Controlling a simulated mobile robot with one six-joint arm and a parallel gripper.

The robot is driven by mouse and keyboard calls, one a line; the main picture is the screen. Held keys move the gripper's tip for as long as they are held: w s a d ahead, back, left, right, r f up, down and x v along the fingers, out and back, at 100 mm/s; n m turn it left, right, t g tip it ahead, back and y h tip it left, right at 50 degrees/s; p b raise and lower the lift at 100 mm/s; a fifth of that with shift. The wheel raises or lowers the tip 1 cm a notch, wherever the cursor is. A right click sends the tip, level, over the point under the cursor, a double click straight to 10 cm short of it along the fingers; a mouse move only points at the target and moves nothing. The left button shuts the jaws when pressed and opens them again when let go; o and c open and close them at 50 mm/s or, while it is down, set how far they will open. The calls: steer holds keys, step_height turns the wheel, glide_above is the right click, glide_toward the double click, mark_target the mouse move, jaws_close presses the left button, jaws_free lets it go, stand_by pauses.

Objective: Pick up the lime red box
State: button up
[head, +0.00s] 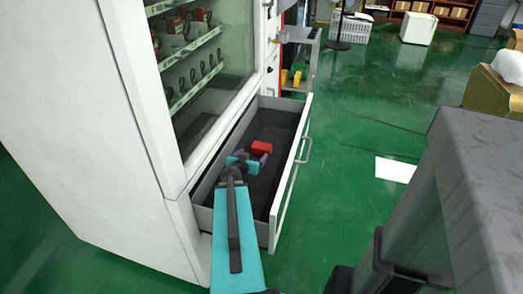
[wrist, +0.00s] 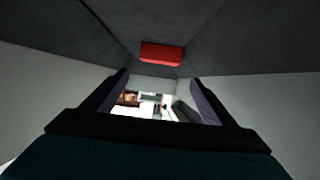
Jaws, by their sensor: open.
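A red box (head: 261,147) lies on the dark floor of the open drawer of the vending machine, towards its far part. It also shows in the wrist view (wrist: 161,53), top centre, beyond the fingertips. No lime colour shows on it. My gripper (head: 252,160) is inside the drawer, just on the near side of the red box. In the wrist view my gripper (wrist: 160,90) has its two fingers wide apart with nothing between them. The head view does not show clearly whether a finger touches the box.
The drawer (head: 285,190) has pale walls around my gripper and a handle (head: 304,150) on its front. The vending machine (head: 70,110) stands to the left. A grey table (head: 480,160) is at the right.

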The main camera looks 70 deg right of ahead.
steer(key=p, duration=0.1)
glide_toward(262, 146)
steer(key=shift+x, duration=2.2)
steer(key=shift+w+f, duration=0.15)
steer(key=shift+p+x, duration=0.85)
steer(key=shift+x, duration=1.65)
steer(key=c, duration=0.7)
steer(key=shift+c, duration=0.2)
step_height(262, 146, up, 10)
steer(key=p, duration=0.1)
